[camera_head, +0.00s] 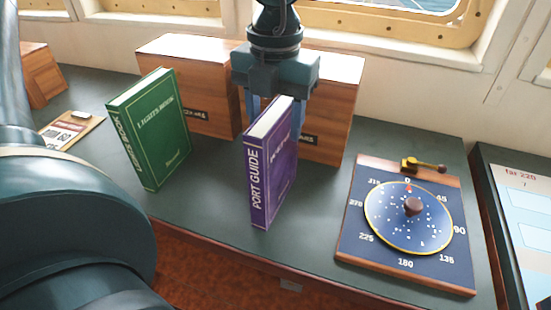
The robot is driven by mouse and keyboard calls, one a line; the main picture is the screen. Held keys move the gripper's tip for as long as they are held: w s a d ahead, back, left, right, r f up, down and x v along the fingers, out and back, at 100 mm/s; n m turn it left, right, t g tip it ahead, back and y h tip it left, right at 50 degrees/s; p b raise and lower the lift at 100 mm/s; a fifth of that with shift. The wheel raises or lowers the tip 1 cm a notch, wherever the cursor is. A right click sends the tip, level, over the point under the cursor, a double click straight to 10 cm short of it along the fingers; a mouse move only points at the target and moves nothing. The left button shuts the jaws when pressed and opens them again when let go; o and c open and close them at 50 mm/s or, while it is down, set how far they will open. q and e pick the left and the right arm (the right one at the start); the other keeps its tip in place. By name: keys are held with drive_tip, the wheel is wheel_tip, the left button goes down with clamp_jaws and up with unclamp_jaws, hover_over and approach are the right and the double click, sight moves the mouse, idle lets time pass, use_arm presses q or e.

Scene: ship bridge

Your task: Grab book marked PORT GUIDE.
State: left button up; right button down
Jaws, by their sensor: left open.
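The purple book marked PORT GUIDE (272,172) stands upright on the dark desk, its lettered spine facing me. My left gripper (276,105) points down at the book's far top end. It is open, with one blue finger to each side of the book, and the book hides part of the fingers. I cannot tell whether the fingers touch the covers. My right gripper is not in view.
A green book marked LIGHTS BOOK (155,130) stands to the left. Wooden boxes (195,85) stand behind the books. A compass dial board (408,225) lies to the right. The desk before the dial is clear.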

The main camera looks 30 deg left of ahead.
sight(276, 162)
use_arm(q)
drive_tip(key=shift+f, duration=1.4)
drive_tip(key=shift+c, duration=0.4)
clamp_jaws()
